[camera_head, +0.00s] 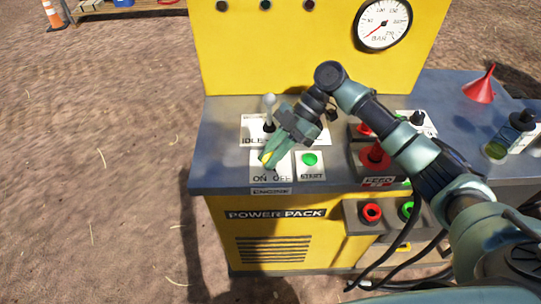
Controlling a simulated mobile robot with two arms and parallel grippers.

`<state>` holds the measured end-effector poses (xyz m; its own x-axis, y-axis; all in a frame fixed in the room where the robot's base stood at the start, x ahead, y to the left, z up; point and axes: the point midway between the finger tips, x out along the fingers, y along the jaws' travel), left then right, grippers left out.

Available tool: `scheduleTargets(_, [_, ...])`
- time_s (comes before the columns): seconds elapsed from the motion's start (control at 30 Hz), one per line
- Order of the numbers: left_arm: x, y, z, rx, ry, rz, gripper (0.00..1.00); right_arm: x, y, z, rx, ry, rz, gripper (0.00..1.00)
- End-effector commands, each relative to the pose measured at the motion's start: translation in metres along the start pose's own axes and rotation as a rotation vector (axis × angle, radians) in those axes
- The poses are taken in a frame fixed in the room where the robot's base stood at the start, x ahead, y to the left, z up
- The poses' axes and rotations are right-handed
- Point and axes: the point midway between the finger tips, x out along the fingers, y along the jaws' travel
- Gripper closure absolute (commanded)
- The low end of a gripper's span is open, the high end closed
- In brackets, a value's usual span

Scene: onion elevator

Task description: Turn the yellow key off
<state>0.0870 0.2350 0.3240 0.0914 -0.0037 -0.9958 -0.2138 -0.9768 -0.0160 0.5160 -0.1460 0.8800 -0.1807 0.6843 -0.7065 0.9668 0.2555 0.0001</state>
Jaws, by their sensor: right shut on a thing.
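The yellow key (264,157) sits on the white ON/OFF plate (257,170) at the front left of the power pack's grey top. Only a small yellow part of it shows; my fingers hide the rest, so I cannot tell which way it is turned. My right gripper (272,156) comes down from the upper right and is shut on the key. My left gripper is not in view.
A grey-knobbed lever (269,102) on the IDLE plate stands just behind the gripper. A green START button (309,159) is close on the right. Red controls (375,156) lie under my arm. A red funnel (481,87) and a pressure gauge (384,22) are farther off.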

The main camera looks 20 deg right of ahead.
Motion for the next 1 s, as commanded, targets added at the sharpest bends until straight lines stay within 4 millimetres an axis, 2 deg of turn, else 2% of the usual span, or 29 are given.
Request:
scheduleTargets(0.2, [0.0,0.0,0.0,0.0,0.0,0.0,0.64,0.0,0.0,0.0,-0.001,-0.003,-0.001,1.0])
scheduleTargets(0.23, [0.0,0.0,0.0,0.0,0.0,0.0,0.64,0.0,0.0,0.0,-0.001,-0.003,-0.001,0.78])
scheduleTargets(0.3, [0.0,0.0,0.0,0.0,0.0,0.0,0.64,0.0,0.0,0.0,-0.001,-0.002,0.0,0.62])
scheduleTargets(0.67, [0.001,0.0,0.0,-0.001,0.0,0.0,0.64,-0.003,0.0,0.001,0.0,-0.002,0.001,0.62])
scheduleTargets(0.77, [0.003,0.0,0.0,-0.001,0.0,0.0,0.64,-0.014,0.001,0.001,0.0,-0.003,0.002,0.62])
scheduleTargets(1.0, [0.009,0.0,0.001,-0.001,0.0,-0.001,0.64,-0.056,0.001,0.001,0.0,-0.003,0.003,0.62])
